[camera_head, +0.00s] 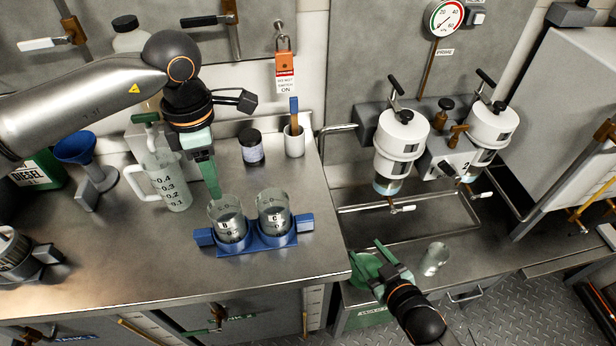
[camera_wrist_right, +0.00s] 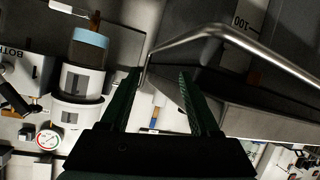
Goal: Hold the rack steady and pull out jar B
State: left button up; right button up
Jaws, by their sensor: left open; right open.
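Jar B (camera_head: 229,226) is a clear glass jar with a dark letter, upright in the left place of the blue rack (camera_head: 252,247). Jar C (camera_head: 274,218) stands upright beside it. The rack sits on the metal bench with a handle at each end. My left gripper (camera_head: 211,190) points down at jar B's rim; it is open, and I cannot tell whether it touches the jar. My right gripper (camera_head: 366,256) is open and empty, off the bench's right edge, away from the rack. Its spread fingers show in the right wrist view (camera_wrist_right: 168,85).
A measuring jug (camera_head: 172,182) stands left of the rack. A dark-lidded jar (camera_head: 251,147) and a white cup (camera_head: 294,142) stand behind it. A clear glass (camera_head: 434,259) is on the lower right surface. The bench front is clear.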

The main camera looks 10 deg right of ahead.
jog(key=w+r+n+t+y, duration=0.3)
jog(key=w+r, duration=0.3)
jog(key=r, duration=0.3)
jog(key=w+r+n+t+y, duration=0.25)
jog(key=w+r+n, duration=0.2)
jog(key=r, duration=0.45)
jog(key=s+a+r+n+g+y, duration=0.2)
jog(key=a+r+n+g+y, duration=0.3)
jog(key=n, duration=0.4)
jog(key=s+a+r+n+g+y, duration=0.1)
jog(key=a+r+n+g+y, duration=0.15)
jog(key=a+n+g, duration=0.5)
jog(key=s+a+r+n+g+y, duration=0.25)
jog(key=a+n+g+y, duration=0.35)
jog(key=n, duration=0.5)
jog(key=n+h, duration=1.5)
jog(key=h, duration=0.6)
send_over(312, 217)
notch_tip(312, 217, down, 8)
notch_tip(312, 217, down, 13)
jog(key=shift+r, duration=0.1)
jog(key=shift+c, duration=0.4)
